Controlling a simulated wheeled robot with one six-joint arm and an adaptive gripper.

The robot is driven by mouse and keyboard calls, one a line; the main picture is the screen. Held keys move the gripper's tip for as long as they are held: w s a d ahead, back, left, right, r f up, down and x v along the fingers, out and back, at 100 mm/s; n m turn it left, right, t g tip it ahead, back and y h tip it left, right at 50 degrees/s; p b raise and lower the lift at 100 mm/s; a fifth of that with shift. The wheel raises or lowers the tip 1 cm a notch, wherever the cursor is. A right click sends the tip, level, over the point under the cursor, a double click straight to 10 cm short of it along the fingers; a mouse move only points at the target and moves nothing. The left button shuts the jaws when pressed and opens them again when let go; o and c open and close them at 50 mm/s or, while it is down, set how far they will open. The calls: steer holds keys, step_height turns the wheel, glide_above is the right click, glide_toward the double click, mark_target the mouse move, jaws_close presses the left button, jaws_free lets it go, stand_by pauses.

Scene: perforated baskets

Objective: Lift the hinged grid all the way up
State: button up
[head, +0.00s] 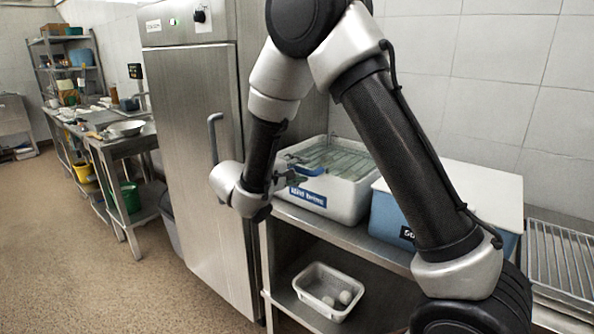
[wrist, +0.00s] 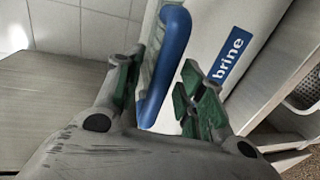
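The hinged grid (head: 342,158) lies about flat over the top of a white tub (head: 335,205) with a blue "brine" label. The grid has a blue bar handle (wrist: 170,62), which also shows in the head view at the tub's near left side (head: 302,169). My gripper (wrist: 160,92) is open, with its green-padded fingers apart and the blue handle running between them. In the head view my gripper (head: 287,181) is beside the tub's left edge, by the handle. I cannot tell whether a finger touches the handle. My arm hides part of the tub's surroundings.
A blue box (head: 393,216) with a white lid stands right of the tub, partly behind my arm. A tall steel cabinet (head: 190,130) stands left. A white perforated basket (head: 313,303) with round items sits on the lower shelf. A wire rack (head: 562,262) is at far right.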

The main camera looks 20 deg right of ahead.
jaws_close()
steer(key=shift+r, duration=0.1)
